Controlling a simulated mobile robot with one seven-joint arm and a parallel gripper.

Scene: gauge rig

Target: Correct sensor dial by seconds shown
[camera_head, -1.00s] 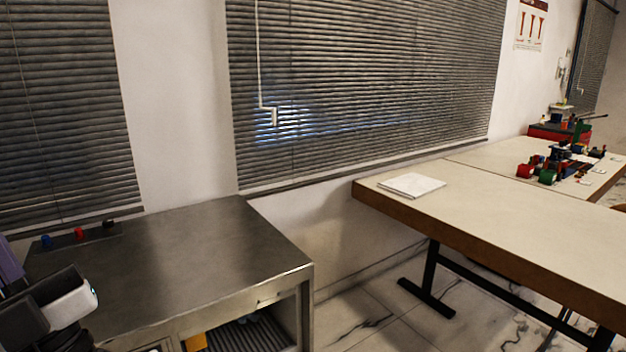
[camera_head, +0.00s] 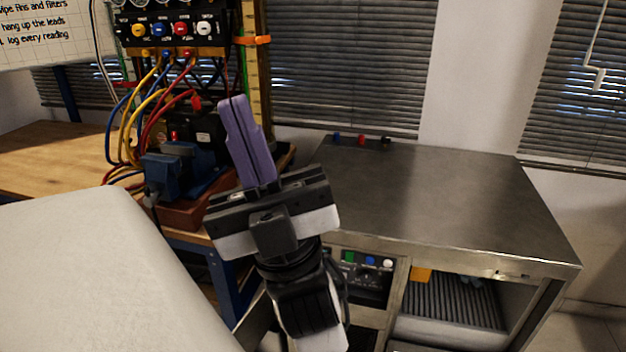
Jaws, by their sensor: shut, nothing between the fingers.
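A black panel (camera_head: 172,41) stands at the upper left on the rig. It carries a row of knobs: a yellow knob (camera_head: 138,29), a blue knob (camera_head: 159,28), a red knob (camera_head: 181,28) and a white knob (camera_head: 205,28). Round gauge faces above them are cut off by the top edge, so I read no seconds. I cannot tell which one is the sensor dial. My gripper (camera_head: 233,101) has purple fingers, shut together and empty, pointing up. In the picture it is below and right of the knobs, apparently touching nothing.
Yellow, blue and red leads (camera_head: 132,125) hang from the panel. A blue vise (camera_head: 176,168) sits on the wooden bench (camera_head: 45,150) below. A metal cabinet (camera_head: 450,195) stands right, its top mostly clear, with small coloured knobs at its back edge. A whiteboard (camera_head: 50,30) is at upper left.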

